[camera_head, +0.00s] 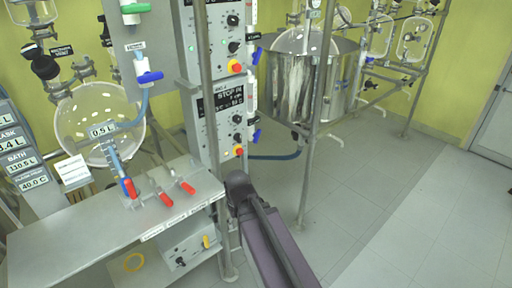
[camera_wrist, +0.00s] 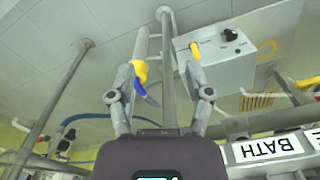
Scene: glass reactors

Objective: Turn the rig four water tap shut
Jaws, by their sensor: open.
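My gripper (camera_wrist: 158,78) is open in the wrist view, with a grey post passing behind the gap between its fingers. A blue lever-like piece (camera_wrist: 150,98) shows beside the left finger, with a yellow part (camera_wrist: 139,71) above it. I cannot tell if the finger touches it, or which tap it is. In the head view, blue tap handles show on the panel's left side (camera_head: 150,77) and on its right side, upper (camera_head: 256,56) and lower (camera_head: 256,135). No rig four label is readable. My gripper does not show in the head view.
A bench (camera_head: 75,235) with red levers (camera_head: 165,200) stands at left, below a round glass flask (camera_head: 95,120). A control box (camera_head: 190,252) with a yellow lever sits under it. A steel vessel (camera_head: 310,75) stands behind a frame post. The floor (camera_head: 430,220) at right is clear.

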